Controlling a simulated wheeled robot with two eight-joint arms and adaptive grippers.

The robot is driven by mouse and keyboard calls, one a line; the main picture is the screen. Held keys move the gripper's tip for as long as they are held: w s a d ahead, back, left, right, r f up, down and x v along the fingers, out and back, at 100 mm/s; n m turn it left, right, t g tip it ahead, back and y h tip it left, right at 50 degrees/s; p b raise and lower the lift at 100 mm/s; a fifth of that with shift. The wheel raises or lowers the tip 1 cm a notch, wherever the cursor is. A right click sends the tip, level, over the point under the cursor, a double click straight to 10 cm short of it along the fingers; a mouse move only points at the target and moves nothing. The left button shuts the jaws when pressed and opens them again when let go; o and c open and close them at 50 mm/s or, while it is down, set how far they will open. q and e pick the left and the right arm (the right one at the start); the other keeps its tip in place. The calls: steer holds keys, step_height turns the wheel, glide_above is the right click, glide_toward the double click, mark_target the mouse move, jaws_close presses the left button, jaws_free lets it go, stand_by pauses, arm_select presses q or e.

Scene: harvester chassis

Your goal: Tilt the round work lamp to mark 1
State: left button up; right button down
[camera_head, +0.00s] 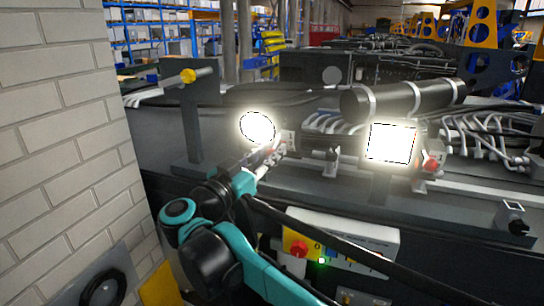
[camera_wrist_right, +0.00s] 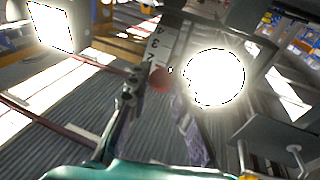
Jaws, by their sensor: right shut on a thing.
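The round work lamp (camera_head: 257,127) is lit and glares white on the bench, left of centre. In the right wrist view the lamp (camera_wrist_right: 214,78) is right of the fingers. A pale scale plate (camera_wrist_right: 157,46) with dark numbers stands beside it; 2, 3 and 4 seem readable, and I cannot tell which mark the lamp is at. My right gripper (camera_head: 276,153) reaches the lamp from the front. In the wrist view its fingers (camera_wrist_right: 160,88) are shut on a red knob (camera_wrist_right: 160,78) beside the lamp. My left gripper is not in view.
A lit rectangular lamp (camera_head: 391,142) with its own red knob (camera_head: 431,163) stands to the right. A black cylinder (camera_head: 405,98) lies behind it. A control box (camera_head: 340,243) with a red button is below the bench edge. A brick wall (camera_head: 60,120) bounds the left.

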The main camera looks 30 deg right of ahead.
steer(key=shift+s+a+r+p, duration=0.1)
steer(key=shift+r+p, duration=0.3)
steer(key=shift+r, duration=0.9)
steer(key=c, duration=1.3)
jaws_free()
steer(key=shift+f, duration=0.1)
steer(key=v, duration=1.2)
